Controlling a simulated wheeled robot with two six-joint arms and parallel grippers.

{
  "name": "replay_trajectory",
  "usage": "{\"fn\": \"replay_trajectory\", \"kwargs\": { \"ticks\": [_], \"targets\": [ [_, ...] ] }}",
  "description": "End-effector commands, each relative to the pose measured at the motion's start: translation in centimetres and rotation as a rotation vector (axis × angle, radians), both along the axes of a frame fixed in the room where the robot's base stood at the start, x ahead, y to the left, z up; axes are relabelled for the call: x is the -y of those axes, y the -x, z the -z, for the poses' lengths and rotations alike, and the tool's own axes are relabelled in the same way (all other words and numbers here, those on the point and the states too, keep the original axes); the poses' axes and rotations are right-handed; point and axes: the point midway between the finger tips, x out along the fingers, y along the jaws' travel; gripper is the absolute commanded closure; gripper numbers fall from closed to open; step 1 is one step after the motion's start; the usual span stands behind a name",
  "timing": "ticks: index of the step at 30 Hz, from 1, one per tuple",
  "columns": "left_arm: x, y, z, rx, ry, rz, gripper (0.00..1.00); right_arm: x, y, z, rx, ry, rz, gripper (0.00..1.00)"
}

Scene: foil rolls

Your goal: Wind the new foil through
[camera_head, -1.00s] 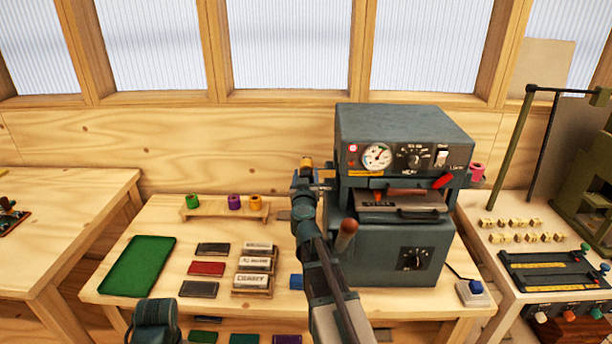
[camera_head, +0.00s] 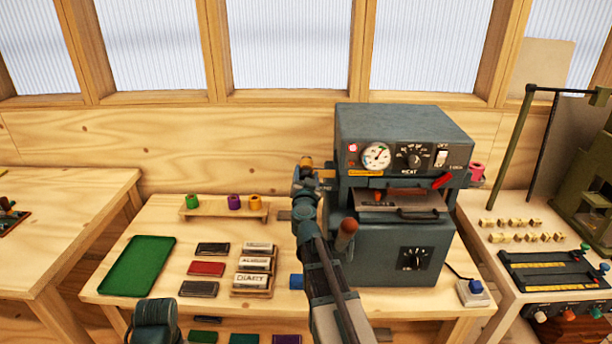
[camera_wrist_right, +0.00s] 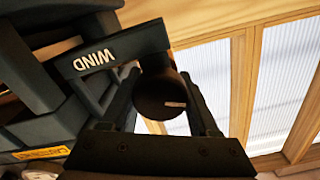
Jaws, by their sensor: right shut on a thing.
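The foil press (camera_head: 405,140) stands on the right half of the bench. My right gripper (camera_head: 308,168) is at its left side, up by the gauge panel. In the right wrist view the gripper (camera_wrist_right: 165,82) is shut on a dark round knob (camera_wrist_right: 160,102) with a small pale mark, beside a bracket labelled WIND (camera_wrist_right: 95,58). An orange-gold piece (camera_head: 306,161) shows at the gripper's tip in the head view. A pink roll (camera_head: 477,172) sits at the press's right side. Part of my left arm shows at the bottom left; its gripper is out of view.
A small wooden stand (camera_head: 225,212) holds green, purple and gold rolls. A green tray (camera_head: 137,266), dark and red blocks (camera_head: 206,268) and a lettered block rack (camera_head: 253,280) lie left of the press. A lever with a brown knob (camera_head: 347,226) stands near my right forearm.

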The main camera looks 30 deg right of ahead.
Motion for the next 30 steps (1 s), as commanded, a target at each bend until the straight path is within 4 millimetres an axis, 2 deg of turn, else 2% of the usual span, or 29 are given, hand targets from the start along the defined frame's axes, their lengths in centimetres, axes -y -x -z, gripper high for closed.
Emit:
{"fn": "replay_trajectory", "kwargs": {
  "ticks": [24, 30],
  "targets": [
    [0.0, 0.0, 0.28, 0.0, 0.0, 0.0, 0.4, 0.18, 0.18, 0.3, 0.404, -0.66, 0.0, 0.94],
    [0.0, 0.0, 0.32, 0.0, 0.0, 0.0, 0.4, -0.01, 0.17, 0.35, 0.432, -0.71, -0.003, 0.95]
  ]
}}
